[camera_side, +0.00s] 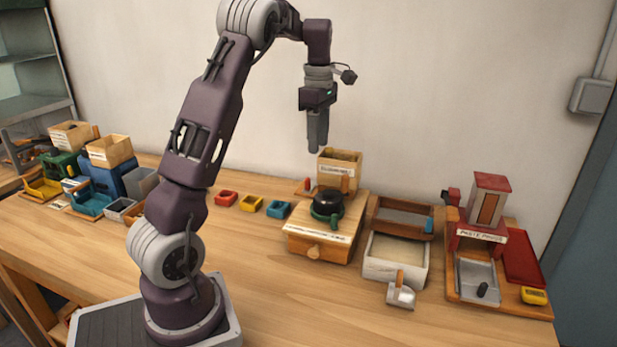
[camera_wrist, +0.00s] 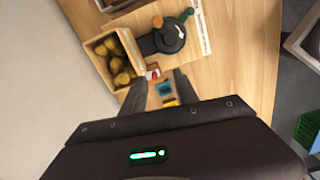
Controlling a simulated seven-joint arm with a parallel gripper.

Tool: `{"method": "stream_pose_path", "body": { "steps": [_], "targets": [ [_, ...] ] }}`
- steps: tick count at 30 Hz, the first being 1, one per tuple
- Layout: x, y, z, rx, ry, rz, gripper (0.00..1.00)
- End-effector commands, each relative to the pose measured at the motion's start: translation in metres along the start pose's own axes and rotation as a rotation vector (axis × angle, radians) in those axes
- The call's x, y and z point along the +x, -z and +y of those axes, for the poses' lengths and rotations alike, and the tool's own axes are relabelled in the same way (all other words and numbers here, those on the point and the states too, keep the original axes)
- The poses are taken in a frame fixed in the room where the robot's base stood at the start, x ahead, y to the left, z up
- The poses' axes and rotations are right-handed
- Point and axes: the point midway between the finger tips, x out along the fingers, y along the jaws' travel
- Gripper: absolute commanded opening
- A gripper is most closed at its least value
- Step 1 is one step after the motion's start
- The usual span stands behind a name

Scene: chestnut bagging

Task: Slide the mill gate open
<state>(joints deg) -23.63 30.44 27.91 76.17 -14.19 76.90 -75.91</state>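The mill stands on the bench as a wooden box (camera_side: 322,240) with a black domed mill body (camera_side: 329,200) and a green crank. The black body also shows from above in the wrist view (camera_wrist: 168,38). A small red-and-white piece (camera_wrist: 152,72) sits beside the hopper, possibly the gate; a red knob (camera_side: 308,184) shows there in the side view. My gripper (camera_side: 316,148) hangs above the mill, apart from it. Its fingers (camera_wrist: 160,82) are spread and empty.
Small red, yellow and blue trays (camera_side: 251,204) lie left of the mill. A sieve box (camera_side: 402,218), a pale tray (camera_side: 396,258), a scoop (camera_side: 401,296) and a red-topped press (camera_side: 490,205) stand to the right.

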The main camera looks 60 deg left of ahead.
Motion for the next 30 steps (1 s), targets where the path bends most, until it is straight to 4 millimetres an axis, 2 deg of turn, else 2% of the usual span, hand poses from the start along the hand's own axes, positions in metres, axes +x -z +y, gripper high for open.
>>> {"method": "stream_pose_path", "body": {
  "steps": [1,4,9,14,21,25,30],
  "targets": [
    [0.002,0.018,0.011,-0.108,0.000,0.003,0.36],
    [0.004,0.048,0.027,-0.311,0.003,0.004,0.36],
    [0.044,0.042,0.024,-0.293,0.008,0.000,0.36],
    [0.065,0.042,0.024,-0.290,0.006,0.001,0.36],
    [0.110,0.042,0.024,-0.290,0.006,0.000,0.36],
    [0.122,0.042,0.025,-0.289,0.003,0.001,0.36],
    [0.124,0.042,0.025,-0.288,0.002,0.001,0.36]
  ]
}}
